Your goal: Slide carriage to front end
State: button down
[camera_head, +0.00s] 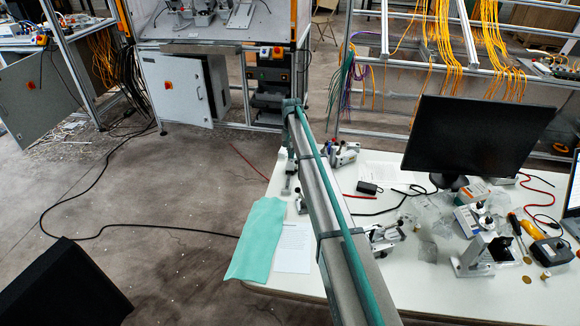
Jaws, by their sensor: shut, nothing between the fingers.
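A long grey beam with a teal strip (335,215) along it runs from the bottom edge, right of centre, up to a far end in the upper middle. A teal end piece (291,105) sits at that far end. Dark grey bands wrap the beam at several places. I cannot make out which part, if any, is the carriage.
A white table (290,283) lies under the beam, with a teal cloth (257,240), a paper sheet (294,247), a black monitor (475,138), tools and clamps. A black block (65,290) stands at lower left. Grey floor (170,210) is open at left, crossed by cables.

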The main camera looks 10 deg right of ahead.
aim_at(290, 169)
jog(key=shift+f, duration=0.1)
dwell(0.3)
jog(key=shift+f+b, duration=0.35)
jog(key=shift+f, duration=0.6)
jog(key=shift+s, duration=0.1)
jog(key=shift+s+a, duration=0.2)
jog(key=shift+s, duration=0.5)
jog(key=shift+s+a, duration=0.2)
jog(key=shift+s, duration=0.6)
jog(key=shift+s+a, duration=0.2)
jog(key=shift+s, duration=0.5)
jog(key=shift+s+a, duration=0.2)
jog(key=shift+s, duration=0.45)
jog(key=shift+s+p, duration=0.1)
jog(key=shift+p, duration=0.2)
